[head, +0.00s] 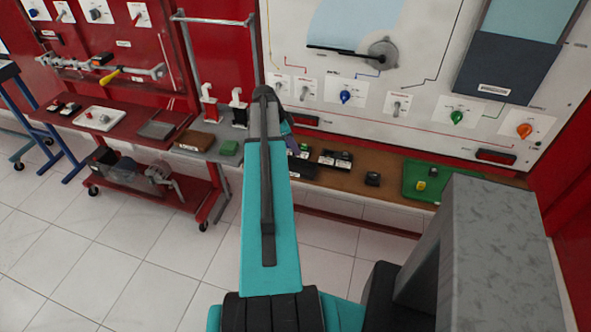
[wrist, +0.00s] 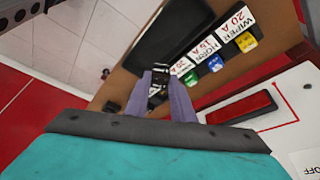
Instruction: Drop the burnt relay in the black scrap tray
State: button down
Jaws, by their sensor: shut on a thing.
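In the wrist view my gripper (wrist: 160,76) is shut on a small dark block, the burnt relay (wrist: 159,79), held between its two purple-grey fingers. The relay has a pale patch on its near part; whether it looks burnt is too small to tell. The black scrap tray (wrist: 170,38) lies just beyond the fingertips on the brown bench. In the head view the tray (head: 299,169) shows right of my teal arm. There my arm hides most of the gripper and the relay is not visible.
Labelled yellow (wrist: 246,41), blue (wrist: 215,63) and green (wrist: 190,77) fuses sit right of the tray. The trainer panel (head: 420,120) rises behind.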

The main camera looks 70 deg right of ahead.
jog(key=c, duration=1.4)
grip_release()
jog(key=shift+c, duration=0.2)
jog(key=shift+w+r, duration=0.1)
jog(key=shift+r, duration=0.05)
jog(key=b+v, duration=0.3)
jog(key=v, duration=1)
jog(key=shift+r+b, duration=0.2)
jog(key=shift+b, duration=0.1)
jog(key=shift+w+a, duration=0.1)
